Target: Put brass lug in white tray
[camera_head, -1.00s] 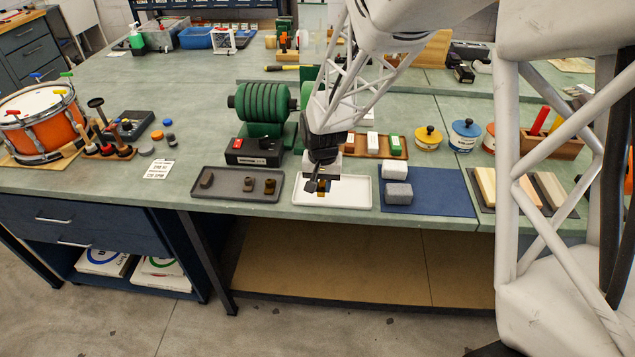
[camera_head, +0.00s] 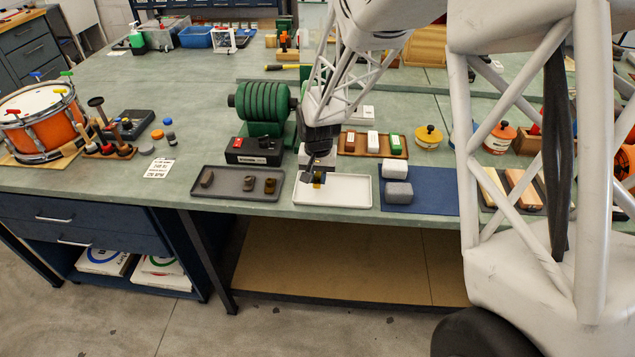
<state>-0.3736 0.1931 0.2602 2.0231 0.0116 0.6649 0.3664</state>
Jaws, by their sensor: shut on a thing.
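The white tray (camera_head: 345,197) lies near the bench's front edge, between a dark tray and a blue mat. My gripper (camera_head: 315,180) is over the left part of the white tray, pointing down. The fingers and arm hide part of the lug and the tray's back left corner.
The dark tray (camera_head: 222,190) at the left holds several small brownish pieces. A blue mat (camera_head: 435,190) with white and grey blocks lies at the right. A black box (camera_head: 252,151) and green ribbed drum (camera_head: 264,107) stand behind. The white tray's right half is bare.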

